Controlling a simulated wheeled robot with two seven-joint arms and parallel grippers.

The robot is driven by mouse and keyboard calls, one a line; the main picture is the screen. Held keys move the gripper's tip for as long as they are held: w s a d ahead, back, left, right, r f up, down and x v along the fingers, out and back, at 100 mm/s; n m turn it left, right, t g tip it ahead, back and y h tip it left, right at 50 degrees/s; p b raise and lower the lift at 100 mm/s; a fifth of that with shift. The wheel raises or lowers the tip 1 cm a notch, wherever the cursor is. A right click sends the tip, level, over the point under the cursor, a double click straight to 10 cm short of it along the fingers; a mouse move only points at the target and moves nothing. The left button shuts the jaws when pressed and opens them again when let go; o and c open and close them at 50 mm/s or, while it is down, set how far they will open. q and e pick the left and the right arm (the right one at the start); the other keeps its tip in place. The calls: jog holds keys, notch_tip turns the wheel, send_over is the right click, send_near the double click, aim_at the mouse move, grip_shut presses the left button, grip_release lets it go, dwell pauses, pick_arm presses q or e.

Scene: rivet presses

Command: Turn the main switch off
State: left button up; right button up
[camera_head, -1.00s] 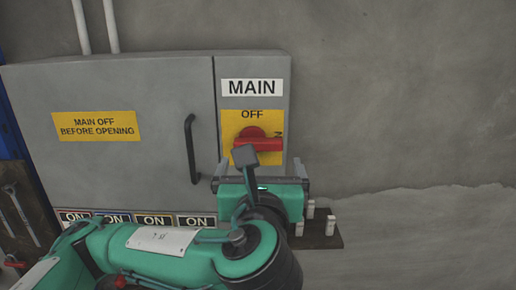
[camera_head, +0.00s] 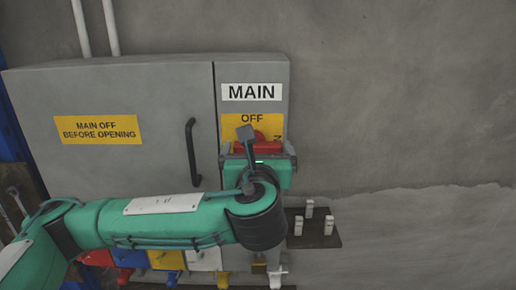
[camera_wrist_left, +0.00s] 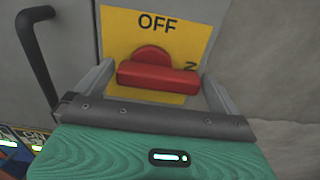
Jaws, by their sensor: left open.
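The main switch is a red rotary handle (camera_wrist_left: 158,76) on a yellow plate (camera_wrist_left: 118,38) marked OFF at the top, under the MAIN label (camera_head: 251,92). In the left wrist view the handle bar lies crosswise, nearly level, its right end by a partly hidden letter. My left gripper (camera_head: 259,150) is in front of the switch in the head view and covers the lower plate. In the left wrist view its two grey fingers are spread, one on each side of the handle; I cannot tell if they touch it. My right gripper is not in view.
A grey cabinet (camera_head: 90,90) with a black door handle (camera_head: 193,152) stands left of the switch. A yellow warning sign (camera_head: 98,127) is on its door. Coloured padlocks hang below. A small shelf (camera_head: 318,238) with white pegs juts out at lower right.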

pick_arm(q)
jog(key=c, duration=0.7)
jog(key=shift+f+n+b, duration=0.15)
jog(key=shift+n+b, duration=0.45)
jog(key=shift+b, duration=0.3)
jog(key=n+b, duration=0.6)
jog(key=shift+a, duration=0.25)
jog(key=n+b, duration=0.2)
jog(key=n, duration=0.1)
jog(key=n+b, duration=0.3)
jog(key=n, duration=0.1)
jog(key=a+n+b, duration=0.1)
jog(key=n+b, duration=0.2)
jog(key=shift+r, duration=0.35)
jog(key=shift+a+n, duration=0.1)
jog(key=shift+n, duration=0.4)
